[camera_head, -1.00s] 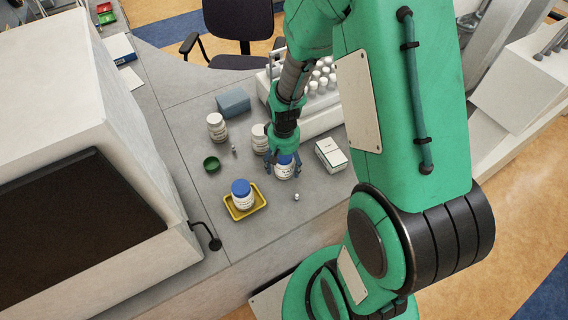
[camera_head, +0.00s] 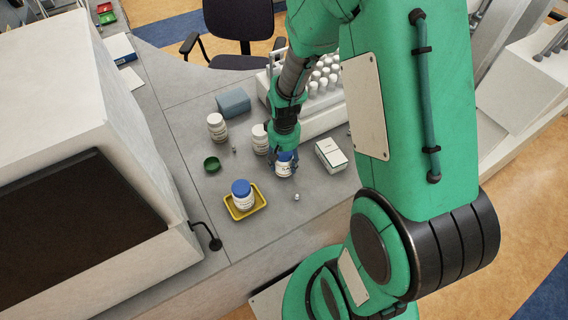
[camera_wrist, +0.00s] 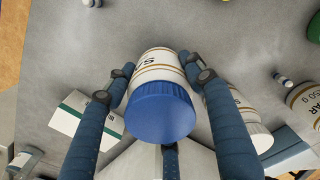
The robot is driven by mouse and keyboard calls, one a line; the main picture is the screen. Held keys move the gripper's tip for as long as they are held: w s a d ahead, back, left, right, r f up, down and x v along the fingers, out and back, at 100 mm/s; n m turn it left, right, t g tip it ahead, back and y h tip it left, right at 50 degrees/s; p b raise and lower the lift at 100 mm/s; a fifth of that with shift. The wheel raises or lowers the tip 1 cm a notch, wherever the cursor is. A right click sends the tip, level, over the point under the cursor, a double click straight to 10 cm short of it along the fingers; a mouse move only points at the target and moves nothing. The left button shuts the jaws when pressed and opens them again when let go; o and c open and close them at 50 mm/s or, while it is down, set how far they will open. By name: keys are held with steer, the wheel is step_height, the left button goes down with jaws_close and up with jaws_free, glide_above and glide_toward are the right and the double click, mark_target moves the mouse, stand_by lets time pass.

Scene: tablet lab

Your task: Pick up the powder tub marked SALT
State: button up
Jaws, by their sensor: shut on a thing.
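A white tub with a blue lid (camera_wrist: 160,108) is between the two fingers of my gripper (camera_wrist: 162,75) in the wrist view. The fingers are shut on its sides. In the head view my gripper (camera_head: 283,160) comes down on this tub (camera_head: 284,169) from above. Whether its base is clear of the bench cannot be told. A second blue-lidded tub (camera_head: 242,200) stands upright in a yellow tray (camera_head: 259,206), lower left of my gripper.
A white-lidded tub (camera_head: 260,145) is close to the left of my gripper. Another white tub (camera_head: 217,130), a green dish (camera_head: 212,164) and a grey-blue box (camera_head: 234,103) are further left. A white carton (camera_head: 331,155) is at right, with a rack of bottles (camera_head: 304,119) behind.

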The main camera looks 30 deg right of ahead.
step_height(320, 180, up, 8)
steer(key=shift+r+p, duration=0.15)
steer(key=shift+p, duration=0.35)
stand_by(0.5)
